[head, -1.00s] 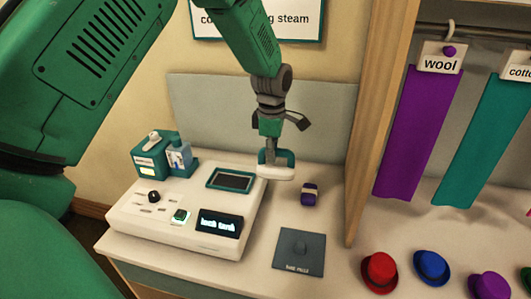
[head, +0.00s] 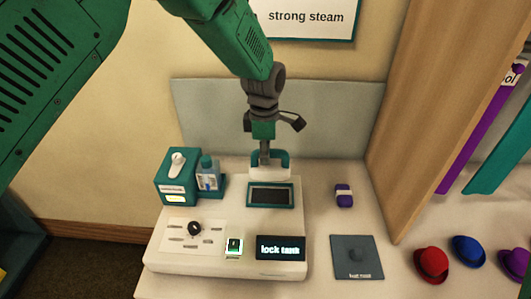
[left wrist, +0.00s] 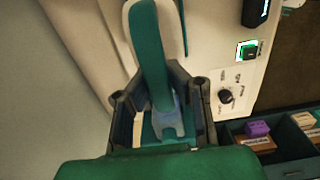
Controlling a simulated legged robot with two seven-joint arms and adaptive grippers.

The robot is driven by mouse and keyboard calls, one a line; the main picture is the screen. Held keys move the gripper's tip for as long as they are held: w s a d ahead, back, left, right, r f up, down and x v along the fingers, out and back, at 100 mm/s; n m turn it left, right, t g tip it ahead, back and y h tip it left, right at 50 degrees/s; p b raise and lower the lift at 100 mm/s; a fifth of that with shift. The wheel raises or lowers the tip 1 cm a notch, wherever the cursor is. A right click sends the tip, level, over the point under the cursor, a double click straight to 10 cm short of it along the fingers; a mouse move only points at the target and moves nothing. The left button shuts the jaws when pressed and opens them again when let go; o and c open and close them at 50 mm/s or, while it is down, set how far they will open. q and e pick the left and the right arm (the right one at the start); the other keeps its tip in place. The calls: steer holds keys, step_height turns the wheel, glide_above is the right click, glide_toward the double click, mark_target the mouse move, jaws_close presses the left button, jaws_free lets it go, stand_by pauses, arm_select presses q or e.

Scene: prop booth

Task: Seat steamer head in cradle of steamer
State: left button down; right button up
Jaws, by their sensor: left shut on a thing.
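The steamer (head: 215,262) is a white console on the counter, with a dark cradle (head: 271,196) in a teal frame at its back right. Its display (head: 281,248) reads "lock tank". My left gripper (head: 264,146) points down and is shut on the teal and white steamer head (head: 270,172). The head is just behind the cradle's far edge in the picture; whether it touches the console I cannot tell. In the left wrist view the steamer head (left wrist: 150,55) sticks out between the fingers of the left gripper (left wrist: 162,108). My right gripper is out of view.
A teal tank box (head: 177,183) and a bottle (head: 208,175) stand at the console's back left. A purple and white roll (head: 343,195) and a dark pad (head: 357,258) lie to the right.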

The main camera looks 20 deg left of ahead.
mark_target(267, 166)
arm_select(q)
steer(key=shift+a+f+b, duration=0.2)
steer(key=shift+f+b, duration=0.35)
steer(key=shift+f, duration=0.2)
steer(key=f+b, duration=0.1)
steer(key=d+f+b, duration=0.1)
steer(key=f, duration=0.1)
steer(key=shift+f+b, duration=0.15)
steer(key=shift+b, duration=0.25)
steer(key=shift+d+f, duration=0.15)
steer(key=shift+f, duration=0.15)
steer(key=shift+a+f, duration=0.2)
steer(key=shift+a, duration=0.25)
steer(key=shift+d, duration=0.2)
steer(key=shift+d+r, duration=0.1)
steer(key=shift+d, duration=0.05)
steer(key=shift+s+d+r+p, duration=0.1)
steer(key=shift+d+p, duration=0.05)
steer(key=shift+p, duration=0.25)
steer(key=shift+a, duration=0.2)
